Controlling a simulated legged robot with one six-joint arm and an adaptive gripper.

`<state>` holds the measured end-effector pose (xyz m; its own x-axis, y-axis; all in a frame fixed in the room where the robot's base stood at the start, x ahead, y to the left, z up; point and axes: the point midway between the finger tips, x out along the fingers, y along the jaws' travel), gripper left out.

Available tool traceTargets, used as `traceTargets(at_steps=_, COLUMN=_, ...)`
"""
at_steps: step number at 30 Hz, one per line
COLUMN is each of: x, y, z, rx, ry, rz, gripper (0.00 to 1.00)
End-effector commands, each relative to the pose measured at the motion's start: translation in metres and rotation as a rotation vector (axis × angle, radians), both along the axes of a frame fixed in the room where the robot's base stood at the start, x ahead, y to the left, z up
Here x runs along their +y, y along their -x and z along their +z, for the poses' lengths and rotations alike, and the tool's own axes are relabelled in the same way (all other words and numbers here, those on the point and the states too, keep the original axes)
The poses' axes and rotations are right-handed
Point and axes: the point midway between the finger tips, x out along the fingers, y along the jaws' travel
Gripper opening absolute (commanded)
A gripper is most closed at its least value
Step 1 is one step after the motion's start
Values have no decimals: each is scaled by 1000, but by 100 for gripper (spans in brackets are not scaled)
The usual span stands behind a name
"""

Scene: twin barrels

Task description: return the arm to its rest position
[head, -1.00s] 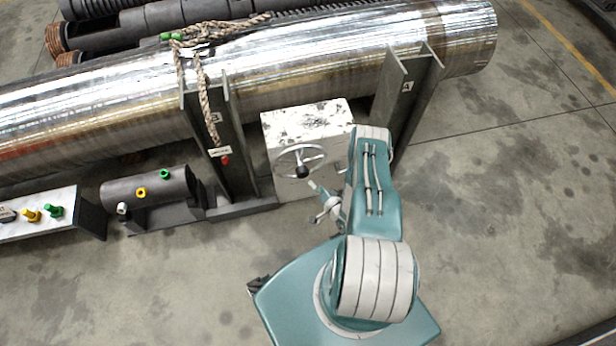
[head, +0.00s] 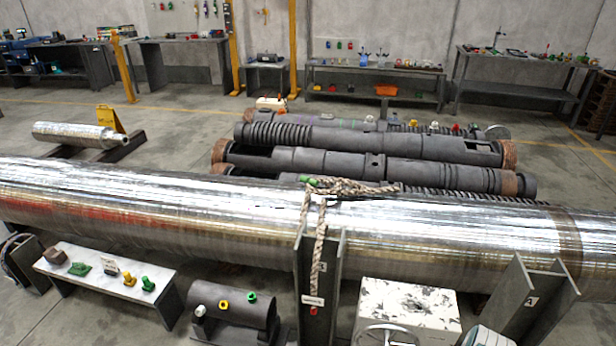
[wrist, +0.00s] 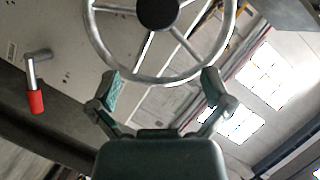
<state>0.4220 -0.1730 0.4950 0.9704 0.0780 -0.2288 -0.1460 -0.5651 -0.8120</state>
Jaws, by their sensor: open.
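My gripper (wrist: 161,84) shows in the wrist view with its two green-padded fingers spread wide. It is open with nothing between the fingers. A metal handwheel (wrist: 100,45) with a dark hub fills the top of that view, beyond the fingertips; I cannot tell the exact gap. In the head view the handwheel (head: 388,328) is cut by the bottom edge, in front of a scuffed white box (head: 408,305). A part of my arm (head: 488,337) shows at the bottom edge right of the box. The gripper itself is out of the head view.
A large shiny pipe (head: 130,205) spans the scene behind the box, between dark upright posts (head: 512,298). A rope (head: 319,240) hangs over it. A red-handled crank (wrist: 36,95) shows in the wrist view.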

Motion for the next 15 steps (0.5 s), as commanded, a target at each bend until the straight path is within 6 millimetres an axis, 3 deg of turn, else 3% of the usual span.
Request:
traceTargets(at_steps=3, x=-14, y=-29, z=23, rx=36, ry=77, rz=23, gripper=100)
traceTargets(at_steps=15, x=-44, y=-101, z=106, rx=167, ry=305, rz=70, gripper=100)
